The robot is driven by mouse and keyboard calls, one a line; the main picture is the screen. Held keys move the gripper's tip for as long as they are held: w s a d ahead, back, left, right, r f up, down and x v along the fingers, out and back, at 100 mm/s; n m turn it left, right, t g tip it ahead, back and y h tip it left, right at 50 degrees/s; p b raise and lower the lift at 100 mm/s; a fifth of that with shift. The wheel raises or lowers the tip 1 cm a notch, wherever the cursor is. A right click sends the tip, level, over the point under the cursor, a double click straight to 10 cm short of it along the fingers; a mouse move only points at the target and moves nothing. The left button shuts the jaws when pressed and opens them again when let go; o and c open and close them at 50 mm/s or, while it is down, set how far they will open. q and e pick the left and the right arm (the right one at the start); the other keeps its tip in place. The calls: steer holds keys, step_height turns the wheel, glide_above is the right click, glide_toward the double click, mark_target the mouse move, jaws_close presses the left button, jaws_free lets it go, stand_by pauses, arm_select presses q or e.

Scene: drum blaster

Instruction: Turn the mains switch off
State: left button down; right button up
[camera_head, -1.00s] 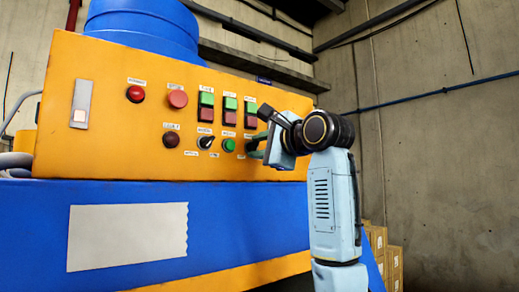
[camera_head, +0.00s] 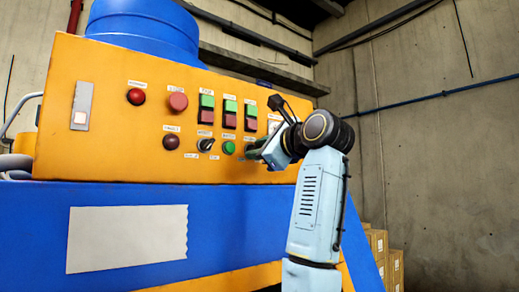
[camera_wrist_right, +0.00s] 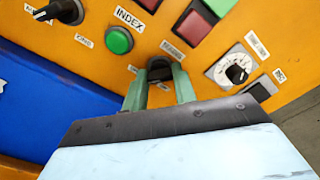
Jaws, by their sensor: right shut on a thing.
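A black rotary switch (camera_wrist_right: 160,69) on the orange panel sits between the two green fingers of my right gripper (camera_wrist_right: 162,88) in the right wrist view. The fingers are shut on it, one at each side. Its small labels are too blurred to read, so I cannot confirm its name or marked position. In the head view my right gripper (camera_head: 254,151) is at the lower right of the panel, and it hides the switch. My left gripper is in neither view.
The orange panel (camera_head: 100,150) carries a green INDEX button (camera_wrist_right: 119,40), a black selector (camera_wrist_right: 62,11) and a white dial (camera_wrist_right: 235,70) close around the gripper. Red and green buttons sit above. Boxes (camera_head: 378,243) stand behind my arm at the right.

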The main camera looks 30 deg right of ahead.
steer(key=shift+f, duration=0.1)
steer(key=o, duration=1)
steer(key=s+d+b, duration=0.1)
steer(key=s+b, duration=0.3)
steer(key=s, duration=0.9)
steer(key=shift+s, duration=0.2)
